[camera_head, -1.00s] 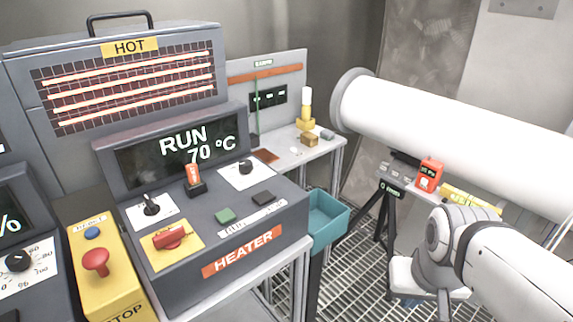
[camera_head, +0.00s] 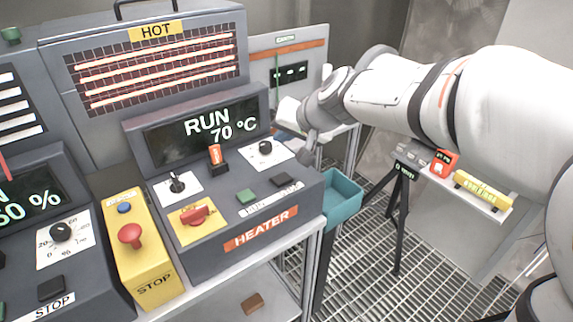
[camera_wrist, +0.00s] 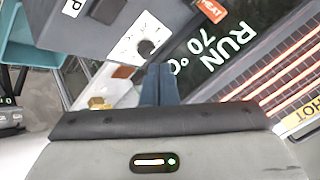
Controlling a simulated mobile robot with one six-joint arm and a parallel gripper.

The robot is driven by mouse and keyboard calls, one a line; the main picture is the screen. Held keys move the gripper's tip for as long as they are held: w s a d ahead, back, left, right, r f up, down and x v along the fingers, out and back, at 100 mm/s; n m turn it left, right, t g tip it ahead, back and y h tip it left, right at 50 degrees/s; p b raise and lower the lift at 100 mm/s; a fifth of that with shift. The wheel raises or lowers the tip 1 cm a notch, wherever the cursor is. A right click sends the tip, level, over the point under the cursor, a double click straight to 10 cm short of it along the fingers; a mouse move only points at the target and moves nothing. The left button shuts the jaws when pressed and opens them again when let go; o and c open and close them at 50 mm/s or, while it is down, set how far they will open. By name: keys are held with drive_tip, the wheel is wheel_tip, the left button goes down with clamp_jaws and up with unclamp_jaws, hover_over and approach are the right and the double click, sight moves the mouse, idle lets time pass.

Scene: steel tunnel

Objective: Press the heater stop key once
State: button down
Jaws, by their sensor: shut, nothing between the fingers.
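The heater console (camera_head: 215,235) shows RUN 70 °C on its display (camera_head: 205,130). On its sloped front a black key (camera_head: 284,180) sits right of a green key (camera_head: 246,196), above a white label hard to read. In the wrist view the black key (camera_wrist: 108,9) is at the top, beside a label ending in P. My gripper (camera_head: 309,152) is at the console's right edge, above and to the right of the black key and apart from it. In the wrist view its fingers (camera_wrist: 160,84) are together and empty, near the white dial plate (camera_wrist: 140,38).
The console also has an orange-tipped lever (camera_head: 215,156), a red switch (camera_head: 194,215) and a dial (camera_head: 265,147). A yellow box with a red stop button (camera_head: 131,236) stands left. A teal bin (camera_head: 343,195) hangs at the right, by a grated floor.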

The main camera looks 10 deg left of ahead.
drive_tip(key=shift+f, duration=0.1)
drive_tip(key=b, duration=0.6)
hover_over(285, 181)
wheel_tip(285, 181, down, 8)
drive_tip(key=shift+r, duration=0.2)
drive_tip(key=shift+w+f+b, duration=0.1)
drive_tip(key=shift+f+b, duration=0.45)
drive_tip(key=shift+b, duration=0.2)
drive_tip(key=shift+f, duration=0.15)
idle(1.1)
drive_tip(key=shift+f+b, duration=0.3)
drive_tip(key=shift+b, duration=0.3)
drive_tip(key=shift+f+b, duration=0.45)
drive_tip(key=shift+b, duration=0.1)
idle(0.4)
drive_tip(key=shift+r, duration=0.1)
drive_tip(key=shift+r+p, duration=0.55)
drive_tip(key=shift+r, duration=0.3)
